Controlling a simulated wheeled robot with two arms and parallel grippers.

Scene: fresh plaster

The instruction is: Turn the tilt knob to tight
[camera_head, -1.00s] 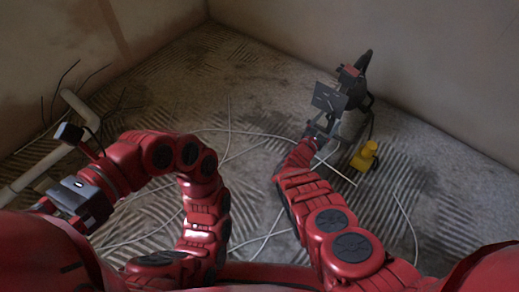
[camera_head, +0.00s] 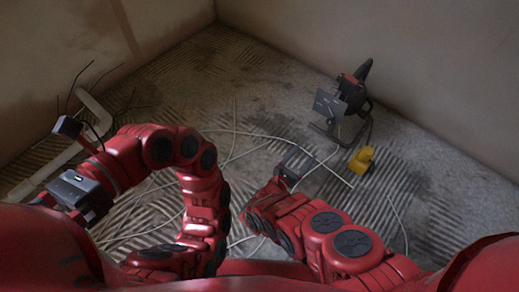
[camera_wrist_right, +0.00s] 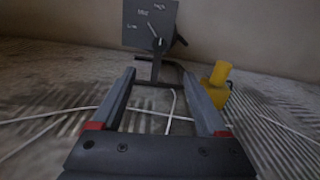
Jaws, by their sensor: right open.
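A grey panel (camera_head: 328,104) with white markings stands on the front of a dark floor-standing device (camera_head: 354,88) near the right wall. In the right wrist view the panel (camera_wrist_right: 135,30) fills the top middle, and a small knob (camera_wrist_right: 158,43) with a light pointer sits at its lower right. The marking words are too small to read. My right gripper (camera_head: 297,160) is open and empty, short of the panel and apart from it. In the wrist view its two fingers (camera_wrist_right: 159,75) point towards the panel. My left gripper (camera_head: 75,195) is at the far left; its fingers are unclear.
White cables (camera_head: 235,134) lie loose across the ridged floor. A pale pipe (camera_head: 50,168) and dark wires are by the left wall.

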